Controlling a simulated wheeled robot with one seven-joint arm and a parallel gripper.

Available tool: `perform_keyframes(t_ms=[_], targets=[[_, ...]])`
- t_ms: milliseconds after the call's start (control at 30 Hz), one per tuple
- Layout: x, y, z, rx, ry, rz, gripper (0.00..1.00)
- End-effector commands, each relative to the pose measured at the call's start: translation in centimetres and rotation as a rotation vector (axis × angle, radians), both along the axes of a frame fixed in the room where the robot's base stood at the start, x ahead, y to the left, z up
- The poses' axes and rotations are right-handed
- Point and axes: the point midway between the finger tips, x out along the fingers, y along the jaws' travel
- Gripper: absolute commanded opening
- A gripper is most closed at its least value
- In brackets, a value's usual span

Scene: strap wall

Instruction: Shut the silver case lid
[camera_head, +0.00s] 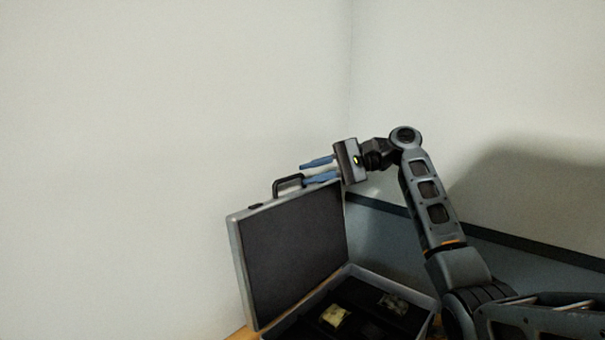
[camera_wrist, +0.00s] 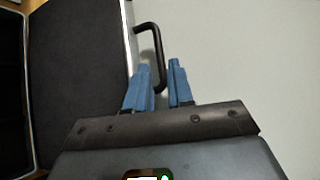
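The silver case lid (camera_head: 292,250) stands open and upright, its dark lining facing the case's inside. Its black handle (camera_head: 287,184) is on the lid's top edge. The open case base (camera_head: 350,270) lies below, partly cut off by the picture's lower edge. My gripper (camera_head: 303,173) is at the lid's top edge, beside the handle, with its blue fingers pointing left. In the wrist view the lid (camera_wrist: 80,60) fills the left side, and the handle (camera_wrist: 152,50) reaches toward the fingers (camera_wrist: 161,66). The fingers are apart with a gap between them; the handle's near end lies by the left finger. Contact is unclear.
A yellowish item (camera_head: 335,315) and a greyish item (camera_head: 393,303) lie inside the case base. Pale walls meet in a corner behind. A blue-grey panel with a dark top strip (camera_head: 500,238) runs along the right wall. A wooden surface (camera_head: 240,333) shows at the lower left.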

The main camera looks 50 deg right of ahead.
Motion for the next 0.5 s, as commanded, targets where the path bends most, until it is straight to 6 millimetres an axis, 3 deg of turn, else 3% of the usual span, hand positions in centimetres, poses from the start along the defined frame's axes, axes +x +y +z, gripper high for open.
perform_keyframes(t_ms=[200, 500], targets=[[1.6, 1.7, -0.7, -0.001, 0.002, -0.001, 0.22], [2.0, 2.1, -0.9, -0.002, 0.001, 0.0, 0.22]])
